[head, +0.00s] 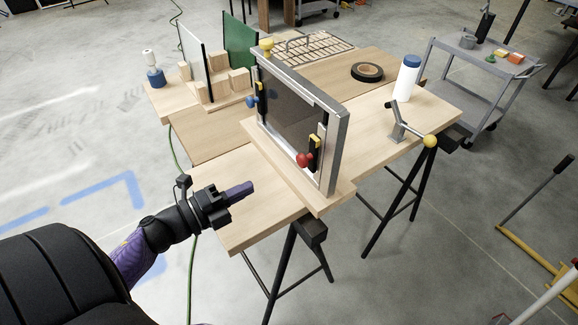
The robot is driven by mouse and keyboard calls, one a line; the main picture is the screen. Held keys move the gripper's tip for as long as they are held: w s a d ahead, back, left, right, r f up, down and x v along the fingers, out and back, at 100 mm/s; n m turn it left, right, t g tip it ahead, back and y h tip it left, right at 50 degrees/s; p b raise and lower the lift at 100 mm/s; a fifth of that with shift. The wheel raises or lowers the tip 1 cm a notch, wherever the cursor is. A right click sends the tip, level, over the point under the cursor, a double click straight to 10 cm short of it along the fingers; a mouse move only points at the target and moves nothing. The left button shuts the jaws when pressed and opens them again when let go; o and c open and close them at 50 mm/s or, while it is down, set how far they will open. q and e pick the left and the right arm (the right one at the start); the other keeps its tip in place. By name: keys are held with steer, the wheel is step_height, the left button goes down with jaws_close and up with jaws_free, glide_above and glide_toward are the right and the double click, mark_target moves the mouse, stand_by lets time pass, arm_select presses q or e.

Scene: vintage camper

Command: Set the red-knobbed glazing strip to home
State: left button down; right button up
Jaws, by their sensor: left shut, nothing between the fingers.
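A framed dark pane (290,105) stands upright on a wooden base on the table. The red-knobbed glazing strip (313,152) is a short black upright piece on the frame's lower right side, with a red knob (303,160) at its lower end and a yellow mark at the top. A blue-knobbed strip (256,96) is on the frame's left side, and a yellow knob (266,45) is at its top left. My left gripper (246,188) is shut and empty, left of the red knob and apart from it. My right gripper is not in view.
The wooden table (230,224) rests on black trestles. Black tape (367,72), a white bottle with a blue cap (407,78) and a yellow-ended clamp (410,130) are to the right. Upright panels (239,42) stand behind.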

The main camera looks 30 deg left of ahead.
mark_target(299, 160)
arm_select(q)
steer(key=b+x, duration=0.1)
steer(key=x, duration=0.9)
steer(key=shift+w+d, duration=0.1)
steer(key=shift+w, duration=0.2)
steer(key=shift+w+d+r, duration=0.1)
steer(key=shift+w+d, duration=0.15)
steer(key=shift+w, duration=0.4)
steer(key=shift+r, duration=0.15)
